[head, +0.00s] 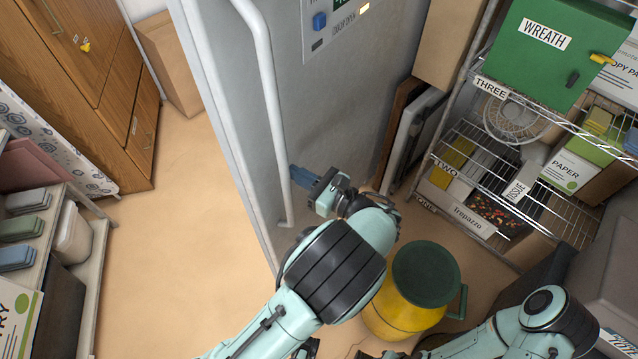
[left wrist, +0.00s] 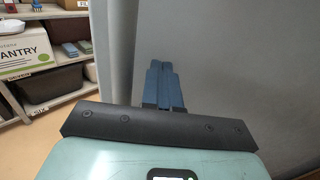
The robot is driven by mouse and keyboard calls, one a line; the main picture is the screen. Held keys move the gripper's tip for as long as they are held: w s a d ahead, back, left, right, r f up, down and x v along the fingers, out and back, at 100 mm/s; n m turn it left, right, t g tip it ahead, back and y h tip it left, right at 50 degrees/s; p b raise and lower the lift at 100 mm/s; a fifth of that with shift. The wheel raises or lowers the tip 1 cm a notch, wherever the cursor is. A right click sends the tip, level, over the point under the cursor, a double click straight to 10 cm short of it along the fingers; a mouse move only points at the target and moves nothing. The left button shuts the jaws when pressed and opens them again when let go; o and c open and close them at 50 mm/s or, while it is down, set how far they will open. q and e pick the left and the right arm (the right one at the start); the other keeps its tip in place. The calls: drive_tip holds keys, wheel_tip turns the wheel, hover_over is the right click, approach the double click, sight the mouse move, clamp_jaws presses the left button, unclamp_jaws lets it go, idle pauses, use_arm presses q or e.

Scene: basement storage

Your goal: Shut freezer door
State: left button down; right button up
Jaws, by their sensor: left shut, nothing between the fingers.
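The freezer door (head: 225,110) is a tall grey-white panel with a long vertical handle (head: 268,90). A control panel (head: 335,25) at the top reads "DOOR OPEN", beside a lit amber light. My left gripper (head: 298,173) is shut and empty, its blue fingertips close beside the lower part of the handle; I cannot tell whether they touch it. In the left wrist view the shut fingers (left wrist: 164,84) point toward a plain grey surface (left wrist: 230,60).
A yellow bin with a green lid (head: 425,272) stands right of my left arm. Wire shelving (head: 480,165) with boxes is at the right. A wooden cabinet (head: 100,70) and low shelf (head: 85,270) stand at the left. Open floor (head: 185,230) lies between them and the freezer.

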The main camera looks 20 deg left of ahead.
use_arm(q)
drive_tip(key=shift+x, duration=1.25)
